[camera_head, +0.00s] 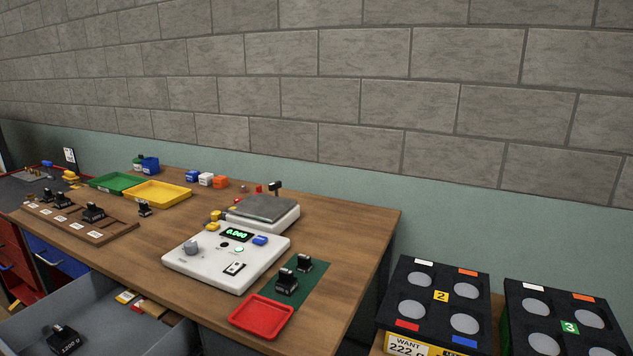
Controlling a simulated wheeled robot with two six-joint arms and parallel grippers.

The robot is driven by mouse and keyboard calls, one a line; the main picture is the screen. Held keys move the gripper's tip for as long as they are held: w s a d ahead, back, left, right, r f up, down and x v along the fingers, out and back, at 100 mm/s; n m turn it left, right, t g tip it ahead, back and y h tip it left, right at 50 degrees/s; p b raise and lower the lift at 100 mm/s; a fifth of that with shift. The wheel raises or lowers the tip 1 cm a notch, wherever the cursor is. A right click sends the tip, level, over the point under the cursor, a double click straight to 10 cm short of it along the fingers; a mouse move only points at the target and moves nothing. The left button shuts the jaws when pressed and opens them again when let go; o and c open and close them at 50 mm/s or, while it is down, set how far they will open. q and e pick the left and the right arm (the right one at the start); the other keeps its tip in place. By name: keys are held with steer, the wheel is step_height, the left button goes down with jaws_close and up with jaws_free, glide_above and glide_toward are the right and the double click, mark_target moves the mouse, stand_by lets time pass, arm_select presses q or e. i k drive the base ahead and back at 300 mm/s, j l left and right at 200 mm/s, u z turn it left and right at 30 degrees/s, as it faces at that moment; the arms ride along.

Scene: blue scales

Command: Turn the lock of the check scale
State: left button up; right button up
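A white scale (210,272) stands on the wooden table, with a lit green display (236,234) whose digits are too small to read surely. On its top are a grey round knob (192,247), a blue block (260,240), small buttons and a white plate with a dark mark (234,268). I cannot tell which of these is the lock, or its position. A grey weighing plate (264,207) on a white base stands right behind. A small black part and red pieces stand at its back edge. Neither of my grippers shows.
A red tray (262,317) and black weights (287,281) on a green mat stand before the scale. Green (116,182) and yellow (158,194) trays and a wooden weight rack (84,224) are left. An open drawer (100,318) juts out below. Black crates (432,301) stand right.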

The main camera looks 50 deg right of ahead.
mark_target(275, 186)
steer(key=j+z, duration=0.1)
steer(key=z, duration=0.3)
steer(key=j+z, duration=0.1)
steer(key=z, duration=0.3)
steer(key=j+z, duration=0.1)
steer(key=z, duration=0.35)
steer(key=j+z, duration=0.1)
steer(key=z, duration=0.3)
steer(key=k+z, duration=0.1)
steer(key=z, duration=0.3)
